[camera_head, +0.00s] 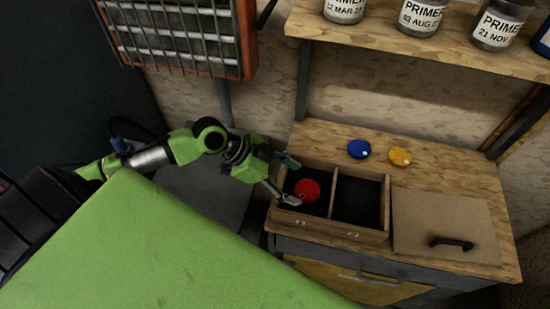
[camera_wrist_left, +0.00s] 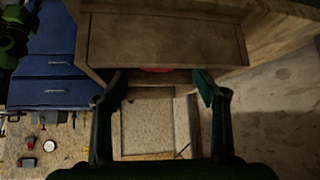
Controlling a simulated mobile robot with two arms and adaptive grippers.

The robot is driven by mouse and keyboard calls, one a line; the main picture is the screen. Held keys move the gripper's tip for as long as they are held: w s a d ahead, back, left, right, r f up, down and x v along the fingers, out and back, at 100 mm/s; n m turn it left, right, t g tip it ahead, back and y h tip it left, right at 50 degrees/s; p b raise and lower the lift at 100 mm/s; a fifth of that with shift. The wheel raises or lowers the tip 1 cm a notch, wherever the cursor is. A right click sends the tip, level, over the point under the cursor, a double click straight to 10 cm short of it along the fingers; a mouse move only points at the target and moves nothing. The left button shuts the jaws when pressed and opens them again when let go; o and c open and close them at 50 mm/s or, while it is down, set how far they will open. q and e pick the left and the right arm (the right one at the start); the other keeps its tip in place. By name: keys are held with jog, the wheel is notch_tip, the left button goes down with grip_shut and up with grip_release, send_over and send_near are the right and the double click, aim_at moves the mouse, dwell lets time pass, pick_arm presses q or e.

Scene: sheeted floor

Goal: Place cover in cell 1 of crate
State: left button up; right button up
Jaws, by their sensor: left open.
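A wooden crate (camera_head: 362,234) with two dark cells stands on the workbench. A round red cover (camera_head: 307,190) is inside its left cell. A round blue cover (camera_head: 359,149) and a round yellow cover (camera_head: 400,156) lie on the bench behind the crate. My left gripper (camera_head: 291,181) is open at the crate's left end, its fingers apart with the red cover just to their right. In the left wrist view a sliver of the red cover (camera_wrist_left: 157,69) shows between the open fingers; a wooden wall hides most of it. My right gripper is not in view.
A tan panel with a black handle (camera_head: 430,215) lies right of the crate. A shelf (camera_head: 390,40) with several primer cans overhangs the bench. A red-framed grille heater (camera_head: 247,40) hangs at upper left. The crate's right cell (camera_head: 358,203) looks empty.

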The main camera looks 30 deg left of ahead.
pick_arm(q)
jog(key=v, duration=0.8)
jog(key=shift+b, duration=0.45)
jog(key=shift+s+a+r, duration=0.1)
jog(key=shift+r, duration=0.1)
jog(key=shift+s+f, duration=0.1)
